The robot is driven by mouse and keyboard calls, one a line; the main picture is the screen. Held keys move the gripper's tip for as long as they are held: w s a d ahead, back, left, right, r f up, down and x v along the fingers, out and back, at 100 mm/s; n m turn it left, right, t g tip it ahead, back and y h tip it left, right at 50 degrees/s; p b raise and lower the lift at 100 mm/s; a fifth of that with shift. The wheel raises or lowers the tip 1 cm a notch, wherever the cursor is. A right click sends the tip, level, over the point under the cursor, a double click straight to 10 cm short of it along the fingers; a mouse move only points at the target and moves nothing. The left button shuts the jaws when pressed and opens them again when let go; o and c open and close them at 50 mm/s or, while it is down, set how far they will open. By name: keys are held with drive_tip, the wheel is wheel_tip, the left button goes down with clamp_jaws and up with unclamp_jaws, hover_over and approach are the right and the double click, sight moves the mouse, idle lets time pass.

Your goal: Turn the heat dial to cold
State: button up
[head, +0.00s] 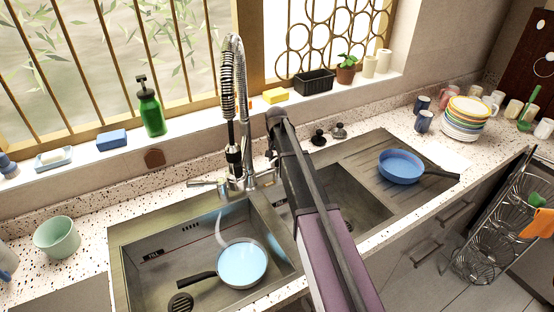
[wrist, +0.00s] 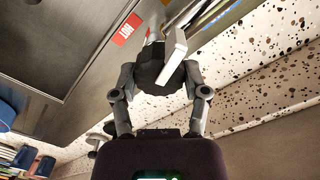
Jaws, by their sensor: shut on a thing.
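I see no cold label. In the head view my arm reaches up past the right side of the tall spring tap (head: 236,120). My fingertips and the dial are hidden there behind the arm.
A light blue pan (head: 242,264) sits in the left basin, with a pale wisp above it. A blue pan (head: 400,166) stands on the drainboard. Dark plugs (head: 318,138) lie behind the right basin. A green bottle (head: 150,108) and sponges line the sill.

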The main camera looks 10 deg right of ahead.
drive_tip(key=shift+m, duration=2.1)
drive_tip(key=o, duration=1.1)
drive_tip(key=shift+o, duration=0.2)
drive_tip(key=shift+n, duration=0.4)
